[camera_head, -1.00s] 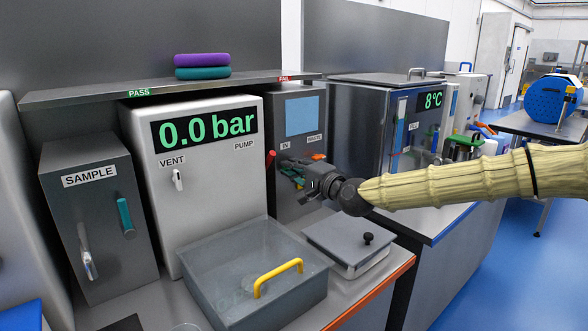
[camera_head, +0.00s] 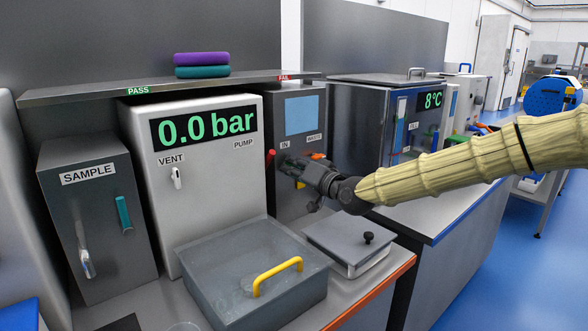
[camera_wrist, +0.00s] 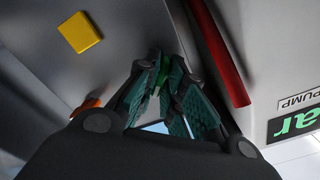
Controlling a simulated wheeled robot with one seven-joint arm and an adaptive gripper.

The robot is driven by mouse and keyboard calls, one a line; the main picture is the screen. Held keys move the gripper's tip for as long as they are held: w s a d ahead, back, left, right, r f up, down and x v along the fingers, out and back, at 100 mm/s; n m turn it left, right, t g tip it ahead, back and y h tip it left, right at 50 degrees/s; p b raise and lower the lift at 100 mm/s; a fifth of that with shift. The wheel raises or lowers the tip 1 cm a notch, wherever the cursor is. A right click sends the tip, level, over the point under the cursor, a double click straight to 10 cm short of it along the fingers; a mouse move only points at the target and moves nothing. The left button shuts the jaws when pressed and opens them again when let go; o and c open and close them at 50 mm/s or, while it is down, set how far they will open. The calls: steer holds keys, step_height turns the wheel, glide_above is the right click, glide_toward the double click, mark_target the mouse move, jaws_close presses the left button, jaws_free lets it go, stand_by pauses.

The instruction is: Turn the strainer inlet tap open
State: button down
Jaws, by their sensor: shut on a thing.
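The strainer seems to be the dark grey cabinet (camera_head: 290,205) with a pale blue panel and the labels IN and WASTE. My gripper (camera_head: 290,166) is at its front, just below the IN label. In the wrist view, my gripper (camera_wrist: 160,85) is shut on a small bright green part, apparently the inlet tap (camera_wrist: 160,72). The teal finger pads lie on both sides and hide most of it, so its exact angle cannot be told. In the head view the tap is hidden behind my gripper.
A red handle (camera_head: 269,158) is close beside my gripper on the left. An orange part (camera_head: 318,156) sits under WASTE, and a yellow block (camera_head: 300,184) is lower on the front. A lidded box with a yellow handle (camera_head: 277,278) and a grey scale-like box (camera_head: 350,240) stand in front.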

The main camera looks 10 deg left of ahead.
steer(key=n, duration=0.4)
steer(key=shift+n, duration=0.3)
steer(key=shift+n+b, duration=0.4)
steer(key=shift+n, duration=1.5)
steer(key=c, duration=1.4)
jaws_free()
steer(key=shift+c, duration=0.2)
steer(key=shift+d, duration=0.1)
steer(key=v, duration=1.2)
